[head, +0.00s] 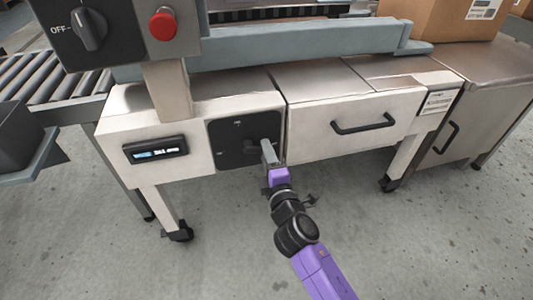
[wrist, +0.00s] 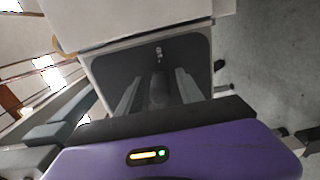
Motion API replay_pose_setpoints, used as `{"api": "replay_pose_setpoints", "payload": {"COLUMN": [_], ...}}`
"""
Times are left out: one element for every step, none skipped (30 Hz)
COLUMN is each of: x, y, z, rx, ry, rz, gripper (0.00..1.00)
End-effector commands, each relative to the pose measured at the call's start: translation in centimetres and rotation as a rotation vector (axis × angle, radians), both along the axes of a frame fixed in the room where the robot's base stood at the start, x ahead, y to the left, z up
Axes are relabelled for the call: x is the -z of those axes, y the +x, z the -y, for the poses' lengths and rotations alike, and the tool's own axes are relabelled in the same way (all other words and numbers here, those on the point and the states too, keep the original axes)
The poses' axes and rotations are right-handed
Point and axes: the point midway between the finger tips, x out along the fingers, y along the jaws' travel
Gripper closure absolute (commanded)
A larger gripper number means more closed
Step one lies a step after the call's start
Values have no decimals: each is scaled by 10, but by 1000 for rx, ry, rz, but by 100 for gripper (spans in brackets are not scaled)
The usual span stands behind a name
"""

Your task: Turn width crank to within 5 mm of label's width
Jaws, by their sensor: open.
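The width crank (head: 249,145) is a dark handle on a black square panel (head: 222,130) on the front of the pale machine. In the wrist view the dark crank grip (wrist: 161,88) stands between my two fingers. My gripper (head: 268,153) is open in front of the panel, one finger on each side of the grip; I cannot tell whether either touches it. A lit display (head: 155,149) is left of the panel, its digits too small to read surely. A brown carton (head: 430,16) at the top right carries a white label (head: 483,9), its print unreadable.
A drawer with a black handle (head: 363,127) is right of the crank. A roller conveyor (head: 45,80) is at left. The floor in front is clear.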

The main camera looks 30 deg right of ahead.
Motion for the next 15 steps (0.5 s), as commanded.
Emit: {"api": "replay_pose_setpoints", "payload": {"x": [1, 0, 1, 1, 1, 2, 1, 1, 1, 1, 2, 1, 1, 1, 1], "y": [-6, -10, -17, -21, -26, -33, -37, -42, -47, -51, -55, -59, -61, -63, -66], "z": [-2, -4, -6, -7, -8, -10, -12, -14, -15, -17, -18, -19, -20, -21, -21], "rx": [-1, -1, -1, -1, 0, 0, 0, -1, -1, -1, -1, -1, -1, 0, 0], "ry": [0, -1, -1, 0, -1, -1, -1, -1, 0, -1, -1, 0, 0, 0, -1], "rz": [-2, -3, -3, -3, -3, -3, -3, -3, -3, -3, -3, -3, -3, -2, -3], "gripper": [56, 56, 56, 56, 56, 56, 56, 56, 56, 56, 56, 56, 56, 56, 56]}}
